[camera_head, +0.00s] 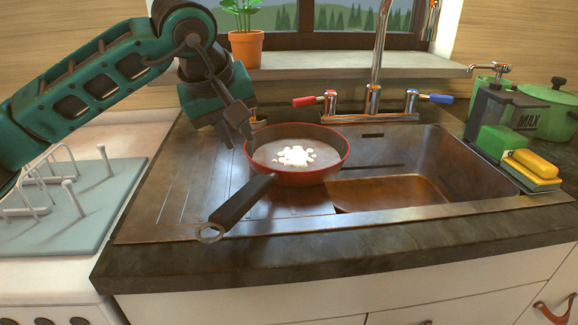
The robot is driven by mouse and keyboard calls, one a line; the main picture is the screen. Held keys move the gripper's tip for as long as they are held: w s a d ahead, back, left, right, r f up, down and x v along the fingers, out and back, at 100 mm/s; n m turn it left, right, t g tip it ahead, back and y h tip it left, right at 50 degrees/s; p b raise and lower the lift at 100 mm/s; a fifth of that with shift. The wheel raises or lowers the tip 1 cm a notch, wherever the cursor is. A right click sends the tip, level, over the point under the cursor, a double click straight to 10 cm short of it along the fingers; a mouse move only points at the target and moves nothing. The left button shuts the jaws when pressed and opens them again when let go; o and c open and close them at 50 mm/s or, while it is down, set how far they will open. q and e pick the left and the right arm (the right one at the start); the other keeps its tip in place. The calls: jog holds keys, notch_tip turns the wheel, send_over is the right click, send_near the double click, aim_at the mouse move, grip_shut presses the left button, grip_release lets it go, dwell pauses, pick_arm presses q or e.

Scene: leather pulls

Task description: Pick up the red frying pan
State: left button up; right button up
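The red frying pan (334,166) rests at the left side of the sink, partly over the drainboard and partly over the basin. Its grey inside holds a small heap of white pieces (296,156). Its dark handle (242,200) points down and left toward the counter's front edge, with a metal ring at the end. My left gripper (237,134) points down just beyond the pan's far left rim, well away from the handle. Its fingers look apart with nothing between them; whether they touch the rim is unclear. My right gripper is not in view.
A faucet (374,70) with red and blue levers stands behind the basin (420,150). A soap dispenser (494,120), yellow and green sponges (533,166) and a green pot (552,98) are at right. A dish rack (90,205) is at left. The front counter (330,252) is clear.

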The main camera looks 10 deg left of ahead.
aim_at(249, 152)
pick_arm(q)
jog(key=b+x, duration=0.1)
jog(key=x, duration=0.6)
jog(key=shift+w+d, duration=0.1)
jog(key=shift+d, duration=0.05)
jog(key=shift+c, duration=0.5)
grip_shut()
dwell(0.7)
jog(key=shift+r, duration=0.15)
